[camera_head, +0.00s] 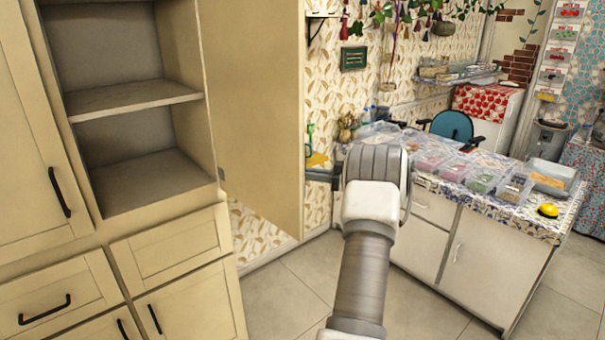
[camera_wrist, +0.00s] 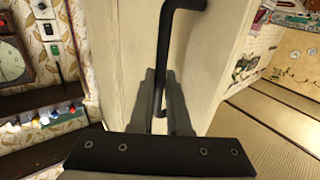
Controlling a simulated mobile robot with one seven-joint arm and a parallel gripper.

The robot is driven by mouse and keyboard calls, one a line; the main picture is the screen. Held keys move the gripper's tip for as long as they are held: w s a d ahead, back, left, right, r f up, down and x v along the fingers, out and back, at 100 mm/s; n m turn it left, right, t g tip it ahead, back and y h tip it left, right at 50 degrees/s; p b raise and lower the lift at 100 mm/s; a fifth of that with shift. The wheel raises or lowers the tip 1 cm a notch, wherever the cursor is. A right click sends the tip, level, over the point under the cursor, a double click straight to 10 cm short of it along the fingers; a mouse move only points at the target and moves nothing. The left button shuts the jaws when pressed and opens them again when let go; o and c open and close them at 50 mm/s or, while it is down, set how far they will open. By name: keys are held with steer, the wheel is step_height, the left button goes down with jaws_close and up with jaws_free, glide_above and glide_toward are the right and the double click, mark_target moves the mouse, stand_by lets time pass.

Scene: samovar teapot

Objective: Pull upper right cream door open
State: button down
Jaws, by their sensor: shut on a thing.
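The upper right cream door (camera_head: 258,95) stands wide open, swung out to the right of the cabinet, with its inner face showing in the head view. In the wrist view, the outer face of the door (camera_wrist: 215,62) carries a black bar handle (camera_wrist: 163,58). My gripper (camera_wrist: 161,80) is shut on the lower part of this handle, its two grey fingers on either side of the bar. In the head view my arm reaches to the right of the door; the handle and my fingers are hidden there.
The open cabinet compartment (camera_head: 130,98) is empty, with one shelf. Another cream door (camera_head: 30,150) at left is shut, with drawers (camera_head: 55,300) below. A counter (camera_head: 470,190) with clear boxes stands right of my arm. Tiled floor (camera_head: 290,290) lies between.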

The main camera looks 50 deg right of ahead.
steer(key=shift+w+a+r, duration=0.1)
steer(key=shift+r, duration=0.05)
steer(key=c, duration=0.9)
jaws_free()
steer(key=b+v, duration=0.1)
steer(key=v, duration=1.6)
steer(key=shift+d, duration=0.2)
